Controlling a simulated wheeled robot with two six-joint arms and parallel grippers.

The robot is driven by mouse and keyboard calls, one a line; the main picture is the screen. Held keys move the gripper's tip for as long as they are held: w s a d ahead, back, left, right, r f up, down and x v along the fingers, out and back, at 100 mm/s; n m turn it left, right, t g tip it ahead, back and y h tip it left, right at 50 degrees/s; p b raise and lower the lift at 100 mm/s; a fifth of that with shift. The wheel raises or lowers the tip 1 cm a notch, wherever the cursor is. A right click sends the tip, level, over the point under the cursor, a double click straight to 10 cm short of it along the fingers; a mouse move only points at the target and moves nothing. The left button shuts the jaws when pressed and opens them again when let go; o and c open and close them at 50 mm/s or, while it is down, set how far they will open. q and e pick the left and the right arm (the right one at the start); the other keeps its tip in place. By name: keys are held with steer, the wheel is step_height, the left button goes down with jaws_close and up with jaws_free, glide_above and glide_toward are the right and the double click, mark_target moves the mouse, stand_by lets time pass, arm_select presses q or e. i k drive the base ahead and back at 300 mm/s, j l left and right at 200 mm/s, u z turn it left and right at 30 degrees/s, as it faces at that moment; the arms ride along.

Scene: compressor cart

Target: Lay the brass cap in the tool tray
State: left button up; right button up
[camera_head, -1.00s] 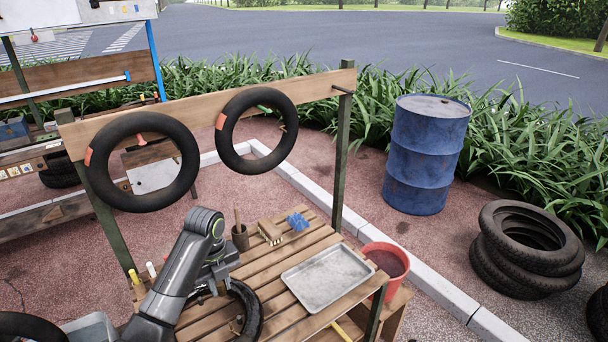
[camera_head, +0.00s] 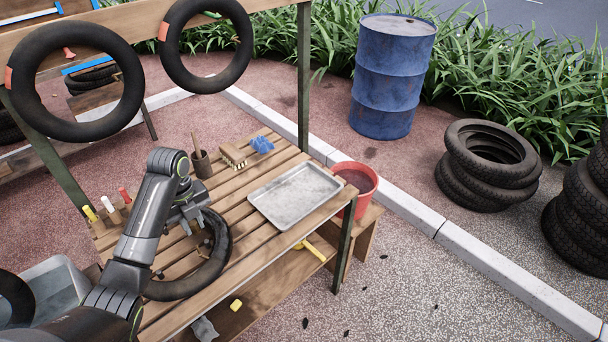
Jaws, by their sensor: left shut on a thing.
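The tool tray (camera_head: 276,212) is a shallow grey metal tray lying empty on the right part of the slatted wooden bench. My left gripper (camera_head: 194,226) is shut above the bench, left of the tray and over the far part of a black tyre (camera_head: 221,254). The brass cap is held between its fingertips, too small and too covered to make out clearly. My right gripper is not in view.
A wooden brush (camera_head: 233,155), a blue rag (camera_head: 262,145) and a dark cup (camera_head: 202,164) stand behind the tray. A red bucket (camera_head: 356,182) is beside the bench's right side. Two tyres hang above on a wooden beam (camera_head: 130,22).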

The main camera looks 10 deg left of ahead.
mark_target(296, 196)
steer(key=i+l, duration=0.4)
steer(key=l, duration=0.15)
steer(key=i+l, duration=0.45)
steer(key=l, duration=0.1)
